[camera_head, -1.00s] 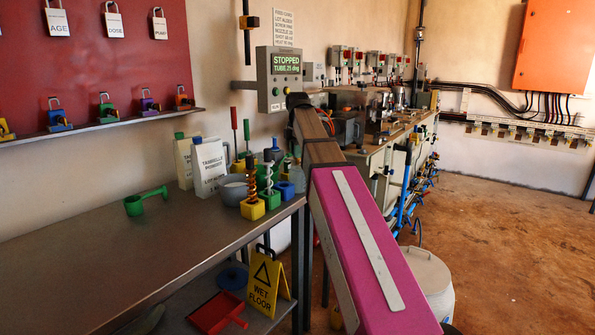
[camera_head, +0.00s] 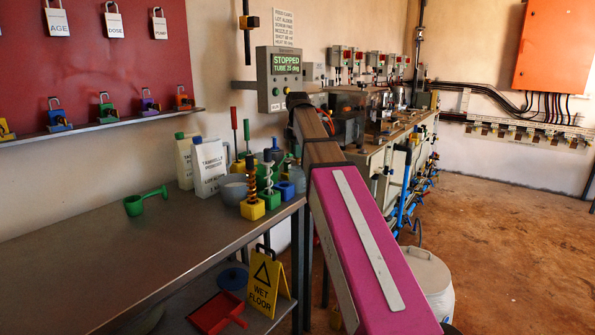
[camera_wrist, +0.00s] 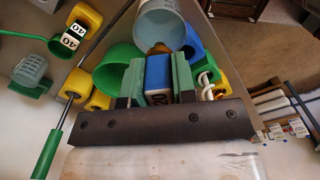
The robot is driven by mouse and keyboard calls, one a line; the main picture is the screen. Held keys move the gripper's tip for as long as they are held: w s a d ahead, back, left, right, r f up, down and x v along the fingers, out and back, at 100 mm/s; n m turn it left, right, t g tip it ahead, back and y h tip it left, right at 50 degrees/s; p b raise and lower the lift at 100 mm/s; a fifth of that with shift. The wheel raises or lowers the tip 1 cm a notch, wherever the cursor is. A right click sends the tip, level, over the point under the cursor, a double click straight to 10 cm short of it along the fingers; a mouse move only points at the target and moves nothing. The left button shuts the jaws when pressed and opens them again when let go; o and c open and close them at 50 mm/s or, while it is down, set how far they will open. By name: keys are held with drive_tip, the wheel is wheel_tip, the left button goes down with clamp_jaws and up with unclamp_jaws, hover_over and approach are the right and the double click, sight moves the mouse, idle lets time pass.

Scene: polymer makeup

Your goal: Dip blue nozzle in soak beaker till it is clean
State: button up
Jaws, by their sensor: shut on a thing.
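My gripper (camera_wrist: 158,80) shows in the wrist view, its two green fingers shut on a blue block-like piece with a white, dark-marked face, which looks like the blue nozzle (camera_wrist: 157,68). A pale grey-blue round vessel (camera_wrist: 163,27), perhaps the soak beaker, is just beyond the fingertips, at the top middle. I cannot tell whether the blue piece touches it or is inside it. Whether the nozzle is dirty does not show. In the head view my pink arm reaches away past the bench's right end, and the gripper is hidden.
A green round piece (camera_wrist: 118,66) and yellow blocks crowd the gripper. On the metal bench (camera_head: 110,225) stand white bottles (camera_head: 209,167), yellow and green blocks with augers (camera_head: 253,208), a grey bowl (camera_head: 233,188) and a green scoop (camera_head: 145,201). The bench's left part is clear.

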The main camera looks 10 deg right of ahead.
drive_tip(key=shift+r, duration=0.1)
idle(0.3)
drive_tip(key=shift+r, duration=1.95)
